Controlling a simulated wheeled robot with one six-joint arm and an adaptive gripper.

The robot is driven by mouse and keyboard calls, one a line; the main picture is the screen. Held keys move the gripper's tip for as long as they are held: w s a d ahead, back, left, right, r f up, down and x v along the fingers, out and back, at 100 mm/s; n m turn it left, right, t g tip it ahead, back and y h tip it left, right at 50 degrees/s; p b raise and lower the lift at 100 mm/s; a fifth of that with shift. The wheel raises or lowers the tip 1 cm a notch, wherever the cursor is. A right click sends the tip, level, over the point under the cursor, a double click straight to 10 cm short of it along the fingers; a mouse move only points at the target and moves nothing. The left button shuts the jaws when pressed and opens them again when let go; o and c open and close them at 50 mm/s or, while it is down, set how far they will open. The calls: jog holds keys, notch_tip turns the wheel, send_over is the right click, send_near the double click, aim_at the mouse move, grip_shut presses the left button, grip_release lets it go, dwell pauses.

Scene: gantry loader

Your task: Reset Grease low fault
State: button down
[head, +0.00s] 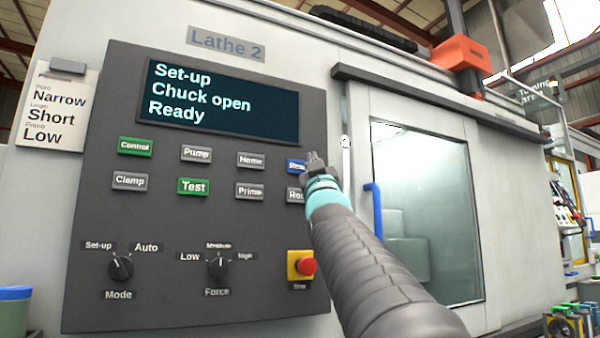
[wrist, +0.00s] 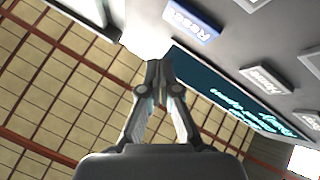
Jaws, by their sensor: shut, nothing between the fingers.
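The Lathe 2 control panel (head: 180,235) has a dark display (head: 220,100) that reads "Set-up", "Chuck open" and "Ready". A blue button (head: 296,166) is at the right end of the upper button row, partly hidden by my gripper (head: 313,160). In the wrist view the blue button (wrist: 190,20) reads "Reset". My gripper, also in the wrist view (wrist: 158,66), is shut and empty. Its fingertips are close to the blue button's right side in the head view. I cannot tell whether they touch the panel.
Control (head: 135,147) and Test (head: 193,186) are green; Pump (head: 196,154), Home (head: 250,160), Clamp (head: 130,181) and Prime (head: 249,191) are grey. Below are a mode knob (head: 121,268), force knob (head: 218,269) and red stop button (head: 306,265). A door with a blue handle (head: 373,208) is right.

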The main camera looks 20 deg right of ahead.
jog(key=shift+s, duration=0.85)
jog(key=s+a+f+g+y, duration=0.1)
jog(key=a+f+g+y, duration=0.15)
jog(key=f, duration=0.85)
jog(key=s+a+f+g+y, duration=0.1)
jog(key=a+f+g, duration=0.25)
jog(key=f, duration=0.75)
jog(key=s+a+f+g+y, duration=0.1)
jog(key=s+a+f+g, duration=0.2)
jog(key=f, duration=0.7)
jog(key=s+a+f+g+y, duration=0.1)
jog(key=s+a+f+g, duration=0.1)
jog(key=s+f, duration=0.5)
jog(key=s+a+f+g+y, duration=0.1)
jog(key=s+f+g, duration=0.4)
jog(key=f, duration=1)
jog(key=s+a+f+g+y, duration=0.1)
jog(key=s+a+f+g, duration=0.3)
jog(key=s+f, duration=0.5)
notch_tip(320, 180, down, 2)
jog(key=shift+f+m, duration=0.2)
jog(key=shift+m, duration=0.1)
